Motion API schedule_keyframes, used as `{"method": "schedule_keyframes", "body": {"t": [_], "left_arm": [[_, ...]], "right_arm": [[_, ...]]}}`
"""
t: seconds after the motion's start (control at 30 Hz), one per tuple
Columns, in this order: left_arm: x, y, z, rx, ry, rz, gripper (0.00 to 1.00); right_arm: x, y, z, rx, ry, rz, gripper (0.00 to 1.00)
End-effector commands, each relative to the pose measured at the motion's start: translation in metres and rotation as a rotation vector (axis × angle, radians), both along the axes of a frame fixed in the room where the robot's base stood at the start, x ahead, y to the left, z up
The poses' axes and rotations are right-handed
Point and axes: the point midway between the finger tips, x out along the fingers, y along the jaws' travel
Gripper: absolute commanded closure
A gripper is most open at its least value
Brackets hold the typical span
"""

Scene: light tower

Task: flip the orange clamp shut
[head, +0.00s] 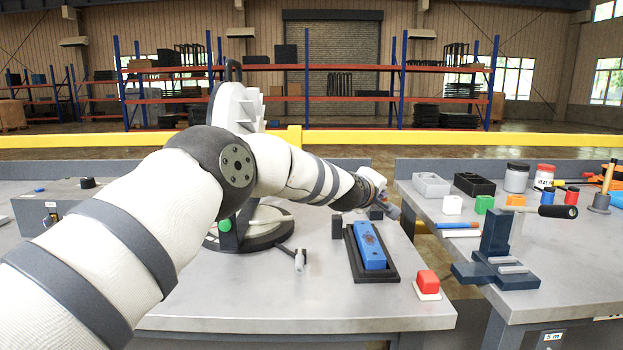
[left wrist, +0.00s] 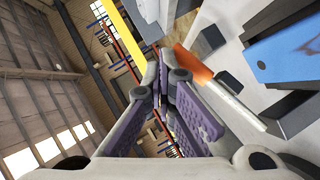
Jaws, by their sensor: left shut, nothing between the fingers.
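My left gripper (head: 380,201) reaches in over the near table, beside the far end of a blue block. In the left wrist view the left gripper (left wrist: 162,80) has its purple-padded fingers together, with nothing between them. The orange clamp (left wrist: 193,64) shows there just right of the fingertips, with a pale bar running from its orange part towards the lower right. I cannot tell whether the fingers touch it. In the head view I cannot make the clamp out; the gripper may hide it. My right gripper is not in view.
The blue block (head: 369,246) sits in a black tray (head: 381,275); it shows in the left wrist view (left wrist: 288,50). A red button (head: 428,282) is at the right. A dark blue fixture (head: 494,238) stands on the right table, across a gap.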

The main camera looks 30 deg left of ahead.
Motion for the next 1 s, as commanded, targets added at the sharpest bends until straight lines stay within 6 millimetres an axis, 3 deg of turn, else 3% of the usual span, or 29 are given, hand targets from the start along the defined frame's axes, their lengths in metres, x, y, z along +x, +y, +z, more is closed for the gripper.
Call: {"method": "schedule_keyframes", "body": {"t": [0.1, 0.4, 1.0], "left_arm": [[0.003, -0.004, -0.013, -0.001, 0.004, 0.000, 1.00], [0.007, -0.011, -0.027, -0.002, 0.003, 0.001, 1.00], [0.008, -0.013, -0.031, -0.002, 0.001, 0.001, 1.00]], "right_arm": [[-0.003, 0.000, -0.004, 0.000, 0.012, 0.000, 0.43], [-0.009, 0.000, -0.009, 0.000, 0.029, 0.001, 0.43], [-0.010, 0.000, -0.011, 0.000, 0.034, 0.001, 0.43]]}}
